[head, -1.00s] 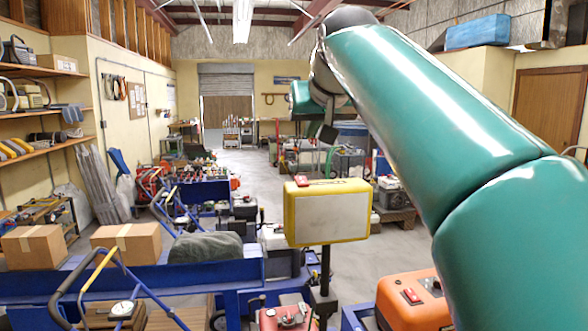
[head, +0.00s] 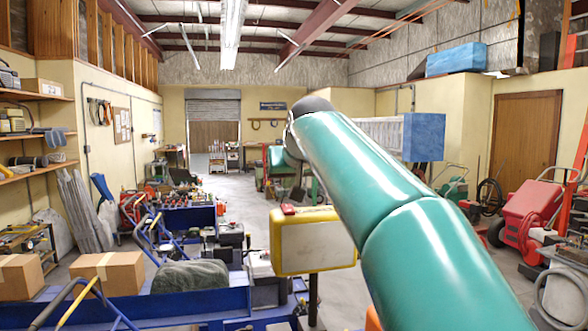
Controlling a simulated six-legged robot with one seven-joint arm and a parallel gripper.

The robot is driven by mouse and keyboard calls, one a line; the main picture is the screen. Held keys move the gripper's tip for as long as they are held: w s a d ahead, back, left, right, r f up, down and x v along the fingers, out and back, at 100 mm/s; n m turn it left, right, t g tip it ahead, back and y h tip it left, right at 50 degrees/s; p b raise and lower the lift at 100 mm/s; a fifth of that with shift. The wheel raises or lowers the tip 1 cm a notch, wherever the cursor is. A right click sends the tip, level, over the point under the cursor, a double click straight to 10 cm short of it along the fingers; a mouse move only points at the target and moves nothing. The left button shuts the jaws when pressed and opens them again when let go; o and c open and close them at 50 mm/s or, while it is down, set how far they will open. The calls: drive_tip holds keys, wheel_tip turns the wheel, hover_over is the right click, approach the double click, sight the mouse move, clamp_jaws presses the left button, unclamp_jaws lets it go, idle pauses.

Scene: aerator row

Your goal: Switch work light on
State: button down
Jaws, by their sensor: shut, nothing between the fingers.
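The work light (head: 314,247) has a yellow case with a pale, dull front panel that shows no glow. It stands upright on a dark post (head: 313,294) in the head view, just below the middle. A small red switch (head: 288,209) sits on top of the case near its left end. My teal arm passes in front of the case's right end and hides part of its top right. The arm reaches up and away from the lower right.
A blue bench (head: 145,305) with cardboard boxes (head: 108,272) and a grey-green cloth (head: 190,276) lies left of the light. Red machines (head: 527,213) stand at the right. A blue-sided box (head: 424,137) shows behind my arm. Bare floor runs down the middle toward the shutter (head: 213,108).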

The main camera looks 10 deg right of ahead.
sight(287, 206)
wheel_tip(287, 206, down, 3)
drive_tip(key=shift+r, duration=0.2)
drive_tip(key=shift+w+f, duration=0.25)
drive_tip(key=shift+f, duration=0.35)
drive_tip(key=shift+s, duration=0.15)
drive_tip(key=shift+w+f, duration=0.35)
drive_tip(key=shift+f, duration=0.05)
drive_tip(key=shift+w+r, duration=0.1)
drive_tip(key=shift+w, duration=0.55)
drive_tip(key=shift+w+r, duration=0.1)
drive_tip(key=shift+r, duration=0.1)
drive_tip(key=shift+r, duration=0.15)
